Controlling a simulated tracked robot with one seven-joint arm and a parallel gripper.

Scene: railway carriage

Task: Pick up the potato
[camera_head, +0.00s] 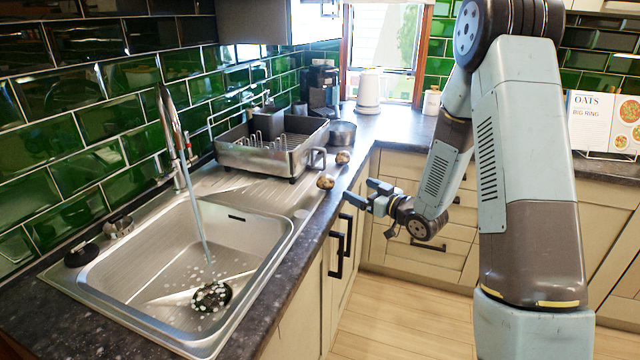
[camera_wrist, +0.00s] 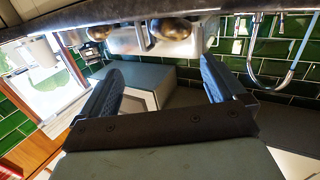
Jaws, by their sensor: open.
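Two brown potatoes lie by the sink unit near the counter's front edge. The nearer potato (camera_head: 325,182) is beside the drainboard. The farther potato (camera_head: 342,157) is close to the dish rack. My gripper (camera_head: 358,192) is open and empty, in front of the counter edge, to the right of the nearer potato and apart from it. In the wrist view a brown rounded potato (camera_wrist: 168,28) shows at the top, beyond the open fingers of my gripper (camera_wrist: 163,66). I cannot tell which of the two it is.
A metal sink (camera_head: 185,270) with running water is at left. A dish rack (camera_head: 270,142) stands behind the potatoes, with a pot (camera_head: 342,133) beside it. A white kettle (camera_head: 369,92) stands by the window. Black cabinet handles (camera_head: 337,254) stick out below the counter.

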